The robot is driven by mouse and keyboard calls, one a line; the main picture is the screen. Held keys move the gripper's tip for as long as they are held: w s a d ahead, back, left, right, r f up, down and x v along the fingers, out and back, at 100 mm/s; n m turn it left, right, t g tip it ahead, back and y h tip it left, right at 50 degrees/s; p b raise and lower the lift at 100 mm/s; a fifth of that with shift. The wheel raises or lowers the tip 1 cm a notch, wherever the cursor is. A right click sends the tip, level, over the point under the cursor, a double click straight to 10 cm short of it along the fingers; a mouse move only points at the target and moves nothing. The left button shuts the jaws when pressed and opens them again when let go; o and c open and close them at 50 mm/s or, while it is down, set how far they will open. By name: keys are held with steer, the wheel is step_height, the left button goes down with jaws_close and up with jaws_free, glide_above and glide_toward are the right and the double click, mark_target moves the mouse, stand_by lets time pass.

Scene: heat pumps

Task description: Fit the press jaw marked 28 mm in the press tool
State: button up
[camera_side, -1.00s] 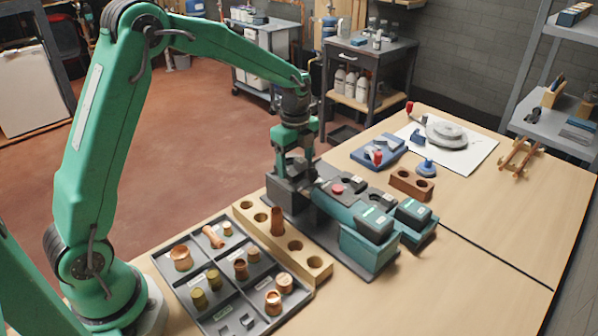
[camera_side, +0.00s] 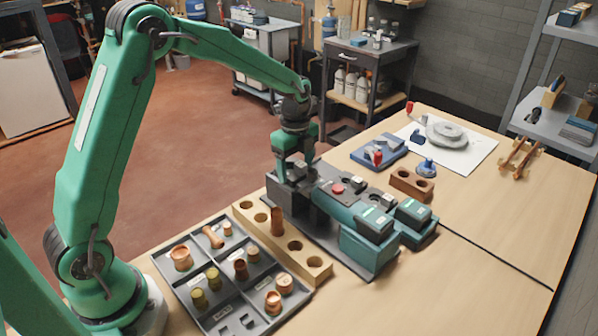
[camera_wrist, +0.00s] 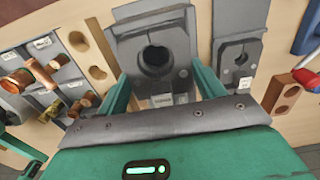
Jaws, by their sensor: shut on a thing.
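My gripper (camera_side: 294,178) is lowered at the head end of the press tool. In the wrist view its two green fingers (camera_wrist: 164,92) are closed around a dark grey press jaw (camera_wrist: 183,42) with a round hole. A small label sits on its near edge, too small to read. The teal press tool (camera_side: 338,207) lies on a dark stand, with a red button and a green-lit battery end. I cannot tell whether the held jaw is seated in the tool head. A second grey jaw block (camera_wrist: 238,47) with a small label is beside it in the wrist view.
A divided grey tray (camera_side: 222,278) of copper and brass fittings and a wooden block with holes (camera_side: 318,268) stand at left. A brown two-hole block (camera_side: 411,185) and a blue tray (camera_side: 394,151) lie beyond the tool. The table's right front is clear.

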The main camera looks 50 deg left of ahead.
steer(key=shift+f, duration=0.1)
steer(key=o, duration=1.4)
steer(key=shift+r, duration=3.85)
steer(key=shift+r, duration=0.15)
